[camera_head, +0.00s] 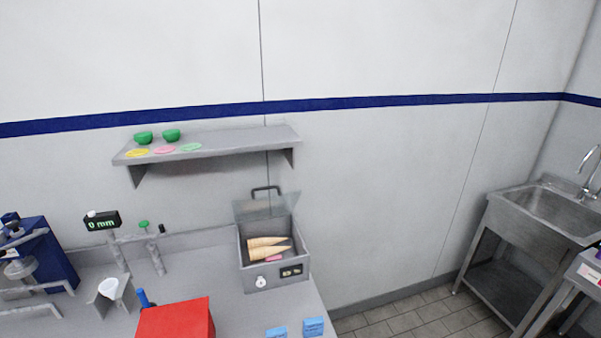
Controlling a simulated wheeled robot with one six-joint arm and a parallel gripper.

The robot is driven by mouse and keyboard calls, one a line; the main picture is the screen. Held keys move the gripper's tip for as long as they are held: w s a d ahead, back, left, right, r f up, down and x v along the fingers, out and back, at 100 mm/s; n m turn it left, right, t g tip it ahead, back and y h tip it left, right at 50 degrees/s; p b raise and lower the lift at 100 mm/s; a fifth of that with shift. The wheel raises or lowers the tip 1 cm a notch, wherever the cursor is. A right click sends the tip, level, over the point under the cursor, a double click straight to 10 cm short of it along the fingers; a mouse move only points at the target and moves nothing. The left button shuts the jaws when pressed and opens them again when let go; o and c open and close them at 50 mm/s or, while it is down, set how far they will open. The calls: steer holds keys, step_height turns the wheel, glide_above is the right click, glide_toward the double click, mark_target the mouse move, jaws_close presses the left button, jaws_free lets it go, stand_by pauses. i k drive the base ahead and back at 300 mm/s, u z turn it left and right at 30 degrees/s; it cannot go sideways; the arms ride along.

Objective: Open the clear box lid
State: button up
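The grey metal box (276,287) stands on the counter, below the right part of the wall shelf. Its clear lid (262,208) is tilted up at the back of the box, with a dark handle (266,189) at its upper edge. The box top is uncovered, and a few tan cones (265,246) and a small pink piece (274,258) show inside. The box front has a round white dial (261,282) and a dark panel (291,271). My gripper is not in view.
A red block (177,320) and two light blue blocks (313,326) are at the counter's front. A blue machine (50,255) and a stand with a "0 mm" display (102,221) are at left. A sink (555,208) is at right.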

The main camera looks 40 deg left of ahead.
mark_target(254, 190)
steer(key=i, duration=2.6)
steer(key=u, duration=3.8)
steer(key=i, duration=0.5)
steer(key=u, duration=0.1)
